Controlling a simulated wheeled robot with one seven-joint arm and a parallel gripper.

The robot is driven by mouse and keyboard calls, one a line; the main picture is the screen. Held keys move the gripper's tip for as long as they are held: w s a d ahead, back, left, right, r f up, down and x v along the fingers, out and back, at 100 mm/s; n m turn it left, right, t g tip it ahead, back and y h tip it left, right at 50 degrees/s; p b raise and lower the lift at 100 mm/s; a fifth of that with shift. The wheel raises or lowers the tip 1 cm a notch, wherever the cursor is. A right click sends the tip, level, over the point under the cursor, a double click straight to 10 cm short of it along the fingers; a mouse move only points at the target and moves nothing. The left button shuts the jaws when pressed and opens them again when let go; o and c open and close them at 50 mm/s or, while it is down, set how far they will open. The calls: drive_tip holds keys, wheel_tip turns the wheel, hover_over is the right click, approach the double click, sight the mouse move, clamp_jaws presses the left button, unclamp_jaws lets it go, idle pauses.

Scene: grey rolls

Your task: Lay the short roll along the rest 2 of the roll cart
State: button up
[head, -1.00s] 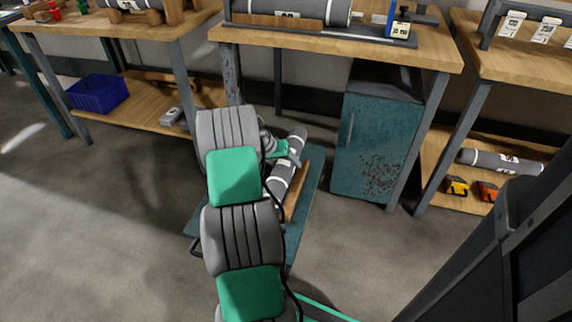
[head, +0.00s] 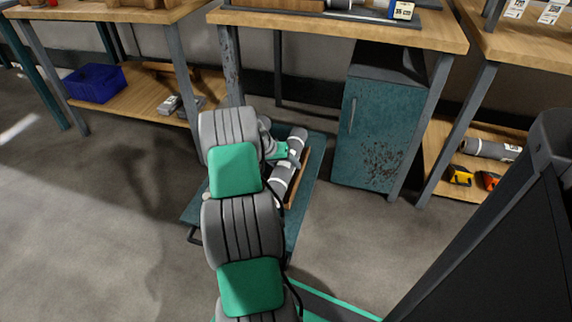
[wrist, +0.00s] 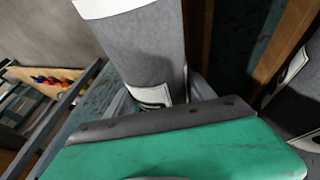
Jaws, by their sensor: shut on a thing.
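My gripper (head: 279,150) is low over the teal roll cart (head: 308,206), partly hidden by my arm. A grey roll with white bands (head: 284,178) lies at a slant beside it, along a wooden rail (head: 301,185). In the wrist view my gripper (wrist: 165,115) is shut on a grey roll (wrist: 145,50) with a white band. Wooden rails (wrist: 285,50) run to the right of that roll. Another grey roll with white labels (wrist: 298,105) is at the right edge. I cannot tell whether the held roll touches a rest, or which rest is number 2.
A teal cabinet (head: 376,130) stands right of the cart, under a workbench (head: 340,30). A left bench's lower shelf (head: 150,105) holds a blue bin (head: 95,83). Another grey roll (head: 492,149) lies on the right shelf. The floor left of the cart is clear.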

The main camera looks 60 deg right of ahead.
drive_tip(key=shift+a+f, duration=0.25)
drive_tip(key=shift+f, duration=0.65)
drive_tip(key=o, duration=1.5)
drive_tip(key=shift+s+f, duration=0.1)
drive_tip(key=shift+o, duration=0.7)
drive_tip(key=shift+a+r, duration=0.1)
drive_tip(key=shift+r, duration=0.1)
drive_tip(key=shift+o, duration=0.5)
drive_tip(key=shift+w+a+r+p, duration=0.1)
drive_tip(key=shift+w+r+p, duration=0.1)
drive_tip(key=shift+r+p, duration=0.25)
drive_tip(key=p+v, duration=0.1)
drive_tip(key=v, duration=0.2)
drive_tip(key=p+v, duration=0.2)
drive_tip(key=v, duration=0.2)
drive_tip(key=shift+w+d+r, duration=0.15)
drive_tip(key=shift+d, duration=0.05)
drive_tip(key=shift+a+r+p, duration=0.1)
drive_tip(key=shift+r+p, duration=0.2)
drive_tip(key=shift+r, duration=0.05)
drive_tip(key=shift+r, duration=0.1)
drive_tip(key=shift+r, duration=0.1)
